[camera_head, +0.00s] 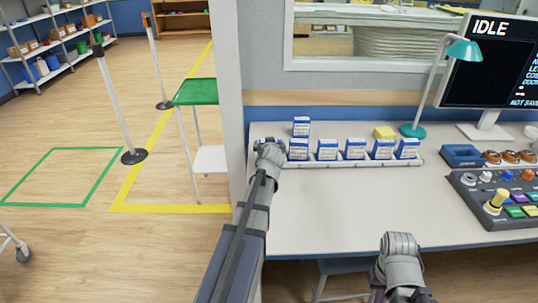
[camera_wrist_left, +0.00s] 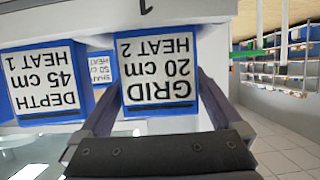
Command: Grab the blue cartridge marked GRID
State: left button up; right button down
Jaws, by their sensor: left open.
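The blue cartridge with a white label reading GRID, 20 cm, HEAT 2 (camera_wrist_left: 158,75) shows upside down in the middle of the left wrist view. My left gripper (camera_wrist_left: 158,90) is open, with one finger on each side of this cartridge; I cannot tell whether they touch it. In the head view my left gripper (camera_head: 268,147) is at the left end of the cartridge row and largely hides what is there. My right arm's end (camera_head: 399,246) shows low at the table's front edge; its fingers cannot be made out.
The DEPTH cartridge (camera_wrist_left: 44,82) is beside GRID, and a smaller-looking one (camera_wrist_left: 104,69) is behind. Several more blue cartridges (camera_head: 355,149) stand along the rack (camera_head: 345,162). A yellow block (camera_head: 384,132), teal lamp (camera_head: 413,131) and button console (camera_head: 495,190) are rightward.

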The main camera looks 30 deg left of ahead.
pick_arm(q)
jog(key=shift+w+a+f, duration=0.25)
jog(key=shift+w+a, duration=0.05)
jog(key=shift+w, duration=0.2)
jog(key=shift+s+r, duration=0.1)
jog(key=shift+c, duration=0.4)
jog(key=c, duration=1.1)
jog(key=shift+r, duration=0.1)
notch_tip(320, 180, up, 10)
jog(key=p, duration=1)
jog(key=shift+r, duration=0.1)
